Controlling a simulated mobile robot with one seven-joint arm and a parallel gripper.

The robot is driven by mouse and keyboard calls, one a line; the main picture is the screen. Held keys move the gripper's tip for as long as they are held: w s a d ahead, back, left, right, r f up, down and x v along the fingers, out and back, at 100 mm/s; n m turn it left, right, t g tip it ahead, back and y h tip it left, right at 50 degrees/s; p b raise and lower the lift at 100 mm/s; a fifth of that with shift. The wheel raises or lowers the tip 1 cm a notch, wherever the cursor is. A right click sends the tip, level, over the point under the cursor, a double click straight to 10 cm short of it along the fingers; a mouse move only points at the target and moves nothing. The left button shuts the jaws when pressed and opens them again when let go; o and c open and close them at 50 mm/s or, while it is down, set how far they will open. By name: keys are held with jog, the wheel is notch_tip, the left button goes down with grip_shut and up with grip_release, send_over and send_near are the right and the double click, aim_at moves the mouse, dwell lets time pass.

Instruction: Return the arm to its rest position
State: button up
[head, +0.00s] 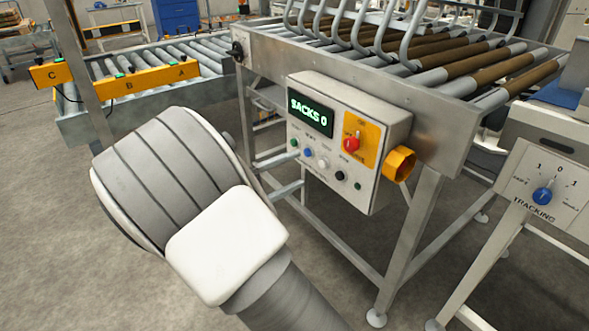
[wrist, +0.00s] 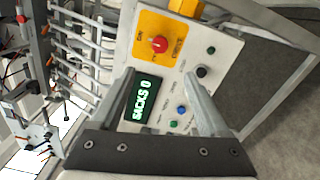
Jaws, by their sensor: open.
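My gripper (wrist: 160,100) shows in the wrist view with its two fingers apart and nothing between them. It points toward the control box (head: 340,140), which also shows in the wrist view (wrist: 215,55). The box carries a lit display (head: 310,117) reading "SACKS 0", a red knob on a yellow plate (head: 361,143) and several buttons. I cannot tell the exact gap between the fingers and the box. In the head view my arm (head: 190,200) stands in front, left of the box, and the gripper itself is hidden.
A metal-legged roller conveyor (head: 465,70) with curved bars stands behind the box. An orange part (head: 399,163) sticks out at the box's right. A "TRACKING" panel (head: 545,185) stands at the right. Another roller conveyor (head: 150,65) lies back left. Bare floor (head: 50,230) is at left.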

jog(key=s+d+r+m+g+y, duration=0.1)
jog(key=s+d+m+g+y, duration=0.3)
jog(key=d, duration=0.3)
jog(key=s+d+r+m+g+y, duration=0.1)
jog(key=s+d+g, duration=0.4)
jog(key=s+d, duration=0.25)
jog(key=s+r+m+t+y, duration=0.2)
jog(key=s+r+y, duration=0.1)
jog(key=s+y, duration=0.3)
jog(key=s+r+m+t+y, duration=0.2)
jog(key=s+r+m+y, duration=0.15)
jog(key=s, duration=0.45)
notch_tip(320, 180, up, 21)
jog(key=p, duration=2.2)
jog(key=shift+a+r+n, duration=0.15)
jog(key=shift+a+n, duration=0.05)
jog(key=shift+n, duration=0.25)
jog(key=shift+s, duration=0.1)
jog(key=c, duration=0.5)
jog(key=shift+o, duration=0.2)
jog(key=shift+d, duration=0.15)
